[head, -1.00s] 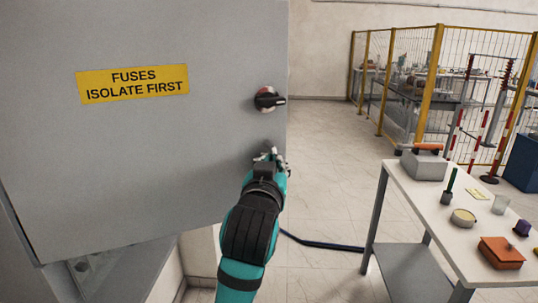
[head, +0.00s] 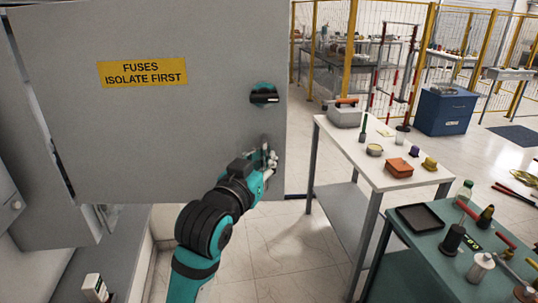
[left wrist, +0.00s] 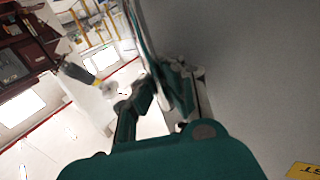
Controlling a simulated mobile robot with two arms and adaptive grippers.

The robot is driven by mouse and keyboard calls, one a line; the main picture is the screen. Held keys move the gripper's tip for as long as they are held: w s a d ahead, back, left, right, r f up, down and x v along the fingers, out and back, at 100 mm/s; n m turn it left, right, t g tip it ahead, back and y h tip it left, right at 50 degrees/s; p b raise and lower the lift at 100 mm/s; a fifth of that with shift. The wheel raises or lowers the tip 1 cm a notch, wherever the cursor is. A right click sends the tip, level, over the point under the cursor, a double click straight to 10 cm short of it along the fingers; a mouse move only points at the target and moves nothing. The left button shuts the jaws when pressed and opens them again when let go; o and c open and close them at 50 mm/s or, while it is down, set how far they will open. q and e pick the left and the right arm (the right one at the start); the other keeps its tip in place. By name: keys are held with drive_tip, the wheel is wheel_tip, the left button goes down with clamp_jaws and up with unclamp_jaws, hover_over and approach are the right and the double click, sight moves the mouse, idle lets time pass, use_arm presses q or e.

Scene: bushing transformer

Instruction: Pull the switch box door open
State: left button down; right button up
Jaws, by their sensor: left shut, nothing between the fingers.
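The grey switch box door (head: 190,135) fills the left of the head view, with a yellow "FUSES ISOLATE FIRST" label (head: 142,72). It stands swung out from the box (head: 15,195) at the left, with a gap along its left side. A black rotary handle (head: 264,95) on a teal round base sits near its right edge. My left gripper (head: 269,157) is shut and empty, below the handle near the door's right edge. In the left wrist view its fingers (left wrist: 165,92) are close beside the grey door face (left wrist: 260,70); contact is unclear. My right gripper is out of view.
A white table (head: 350,140) with small items stands right of the door. A green table (head: 420,245) with tools and a black tray (head: 420,216) is nearer. Yellow-post fencing (head: 352,45) is behind. Open floor lies between door and tables.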

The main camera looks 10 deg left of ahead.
use_arm(q)
drive_tip(key=shift+s+r, duration=0.2)
drive_tip(key=shift+s, duration=0.1)
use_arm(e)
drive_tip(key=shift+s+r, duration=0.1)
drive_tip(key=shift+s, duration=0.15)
use_arm(q)
drive_tip(key=shift+w+f, duration=0.1)
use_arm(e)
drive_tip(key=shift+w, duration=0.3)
use_arm(q)
drive_tip(key=c, duration=1.5)
unclamp_jaws()
drive_tip(key=shift+o, duration=0.6)
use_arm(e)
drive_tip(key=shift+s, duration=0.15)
use_arm(q)
drive_tip(key=shift+f, duration=0.1)
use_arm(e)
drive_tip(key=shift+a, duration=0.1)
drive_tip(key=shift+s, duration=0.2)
use_arm(q)
drive_tip(key=s+a, duration=0.1)
drive_tip(key=s, duration=0.6)
drive_tip(key=shift+s+a, duration=0.15)
drive_tip(key=shift+s, duration=0.1)
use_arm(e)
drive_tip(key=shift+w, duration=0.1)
